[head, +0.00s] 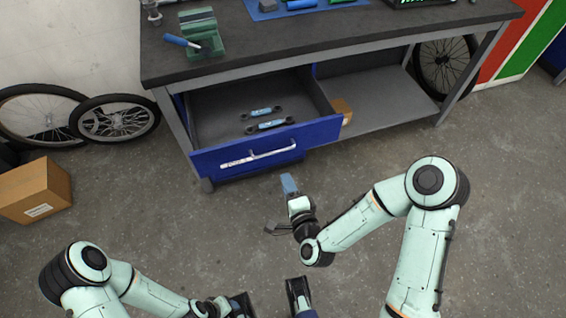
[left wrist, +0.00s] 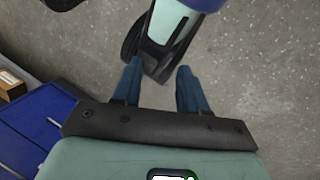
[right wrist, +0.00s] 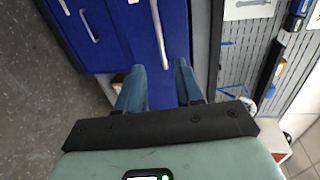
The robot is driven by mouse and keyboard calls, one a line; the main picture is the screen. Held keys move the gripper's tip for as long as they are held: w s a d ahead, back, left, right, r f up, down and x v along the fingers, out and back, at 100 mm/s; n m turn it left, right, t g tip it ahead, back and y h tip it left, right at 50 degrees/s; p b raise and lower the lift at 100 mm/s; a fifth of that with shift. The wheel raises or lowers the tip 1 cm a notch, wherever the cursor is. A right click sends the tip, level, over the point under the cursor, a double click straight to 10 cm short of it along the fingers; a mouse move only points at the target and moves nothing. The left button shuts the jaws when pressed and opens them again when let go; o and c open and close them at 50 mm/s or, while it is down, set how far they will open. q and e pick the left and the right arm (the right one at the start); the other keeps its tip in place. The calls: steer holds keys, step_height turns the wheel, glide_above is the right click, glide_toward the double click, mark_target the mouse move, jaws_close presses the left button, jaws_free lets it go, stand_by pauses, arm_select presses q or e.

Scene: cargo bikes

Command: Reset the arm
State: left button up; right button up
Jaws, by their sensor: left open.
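My right arm reaches in from the right in the head view. Its gripper (head: 289,184), with blue fingers, hangs over the floor in front of the open blue drawer (head: 225,160), apart from it. In the right wrist view the right gripper (right wrist: 158,82) has its fingers spread with nothing held between them. My left arm (head: 120,285) is low at the left of the head view, and its fingertips cannot be made out there. In the left wrist view the left gripper (left wrist: 160,85) is open and empty, with part of my own body beyond it.
Two blue-handled wrenches (head: 268,125) lie in the drawer. The dark workbench (head: 330,40) carries a green vise (head: 202,38). A cardboard box (head: 36,190) and wheels (head: 115,118) stand at the left. The floor (head: 400,150) in front of the bench is largely clear.

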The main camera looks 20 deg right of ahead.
steer(key=s+a+f+n+g+y+p, duration=0.3)
steer(key=s+f+n+g+p, duration=0.4)
steer(key=s+f+g+p, duration=0.15)
arm_select(q)
step_height(320, 180, up, 14)
steer(key=s+g+p, duration=0.1)
steer(key=p, duration=0.5)
steer(key=shift+s+d+r, duration=0.15)
steer(key=shift+s+d, duration=0.15)
steer(key=shift+d, duration=0.15)
arm_select(e)
steer(key=s+d+f+n+g, duration=0.2)
steer(key=s+n+g, duration=0.4)
steer(key=s, duration=1)
steer(key=shift+s+f+n+g, duration=0.35)
steer(key=shift+f+g, duration=0.3)
steer(key=shift+g, duration=0.4)
arm_select(q)
steer(key=shift+w, duration=0.1)
arm_select(e)
steer(key=shift+w, duration=0.1)
